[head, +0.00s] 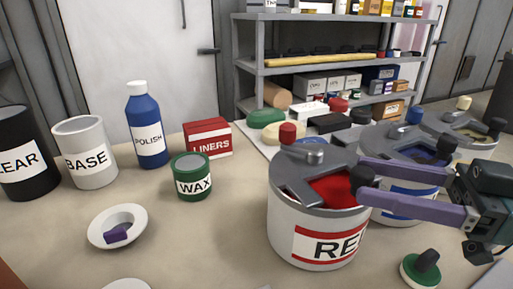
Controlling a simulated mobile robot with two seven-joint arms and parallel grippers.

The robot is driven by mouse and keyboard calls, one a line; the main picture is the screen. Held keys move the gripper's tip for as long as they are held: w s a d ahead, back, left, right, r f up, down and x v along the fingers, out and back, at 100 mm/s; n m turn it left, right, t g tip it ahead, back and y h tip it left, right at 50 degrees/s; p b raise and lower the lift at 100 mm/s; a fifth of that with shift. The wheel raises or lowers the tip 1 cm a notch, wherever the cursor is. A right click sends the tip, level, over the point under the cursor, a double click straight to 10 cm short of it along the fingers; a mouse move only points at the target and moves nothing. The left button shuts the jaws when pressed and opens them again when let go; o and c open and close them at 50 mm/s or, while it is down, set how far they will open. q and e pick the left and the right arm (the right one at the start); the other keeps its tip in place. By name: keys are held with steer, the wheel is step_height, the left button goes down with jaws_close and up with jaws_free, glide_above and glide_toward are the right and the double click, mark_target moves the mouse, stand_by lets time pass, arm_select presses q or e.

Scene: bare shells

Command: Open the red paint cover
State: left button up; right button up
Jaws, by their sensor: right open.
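The red paint can (315,235) is a white tin with a red-bordered label, partly cut off by my gripper. Its grey metal cover (300,172) has an opening through which red paint (335,190) shows. My right gripper (362,180) comes in from the right with two purple fingers spread apart. Its fingertips are at the right side of the cover, one on each side of a dark rounded piece (363,177); whether they touch it I cannot tell. My left gripper is not in view.
A green wax tin (193,178), a polish bottle (146,125), a liners box (207,138) and a white dish (117,226) are to the left. The front-left table is mostly clear.

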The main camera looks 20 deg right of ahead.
mark_target(331, 188)
steer(key=x, duration=0.5)
steer(key=shift+w+a, duration=0.2)
steer(key=shift+w, duration=0.05)
jaws_close()
steer(key=shift+s, duration=0.1)
stand_by(1.1)
